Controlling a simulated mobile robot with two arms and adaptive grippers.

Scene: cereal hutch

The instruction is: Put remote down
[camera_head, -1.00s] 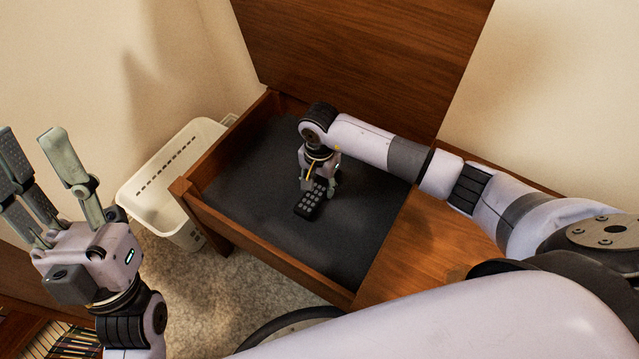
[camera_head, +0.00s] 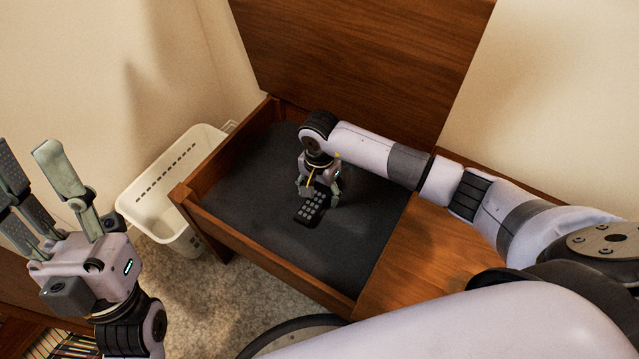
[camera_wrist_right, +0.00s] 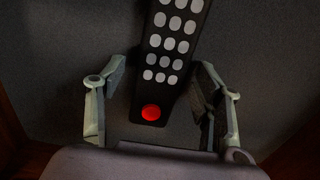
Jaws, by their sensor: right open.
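The black remote (camera_head: 311,207) with grey buttons lies on the dark lining inside the open wooden hutch (camera_head: 262,238). In the right wrist view the remote (camera_wrist_right: 172,45) shows its grey buttons and one red button at the near end. My right gripper (camera_head: 318,195) is right above the remote, pointing down. In the right wrist view its fingers (camera_wrist_right: 158,100) are spread, one on each side of the remote's near end, with gaps between them and the remote. My left gripper (camera_head: 35,195) is at the left, away from the hutch, fingers apart and empty.
The hutch's raised wooden lid (camera_head: 365,60) stands behind. A white slotted basket (camera_head: 165,185) stands on the carpet left of the hutch. A wooden surface (camera_head: 425,255) adjoins the hutch on the right. The dark lining around the remote is clear.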

